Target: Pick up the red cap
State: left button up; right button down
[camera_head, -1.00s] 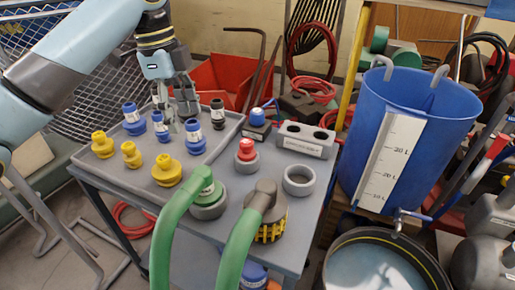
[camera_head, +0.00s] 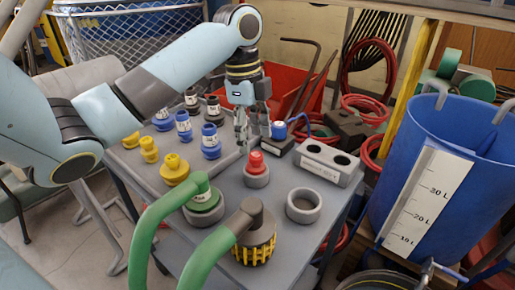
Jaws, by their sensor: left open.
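The red cap (camera_head: 256,160) sits upright in a grey round holder (camera_head: 256,178) on the grey cart top (camera_head: 285,235). My left gripper (camera_head: 252,143) points down just behind and above the red cap, its fingers open and empty. I cannot tell from this view whether a fingertip touches the cap. My right gripper is not in view.
Several yellow (camera_head: 174,170), blue (camera_head: 211,141) and black fittings stand in the tray to the left. A green hose coupling (camera_head: 205,199), a grey hose elbow (camera_head: 252,213), an empty grey ring (camera_head: 303,205) and a two-hole block (camera_head: 327,163) are close by.

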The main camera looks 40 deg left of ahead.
aim_at(256, 154)
pick_arm(q)
jog(key=f, duration=0.2)
jog(key=d+f, duration=0.1)
jog(key=f, duration=0.1)
jog(key=shift+b, duration=0.4)
jog(key=shift+f, duration=0.35)
jog(key=c, duration=1)
grip_shut()
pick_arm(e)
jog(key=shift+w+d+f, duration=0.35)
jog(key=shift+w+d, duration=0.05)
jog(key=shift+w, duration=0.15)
pick_arm(q)
jog(key=shift+r, duration=0.15)
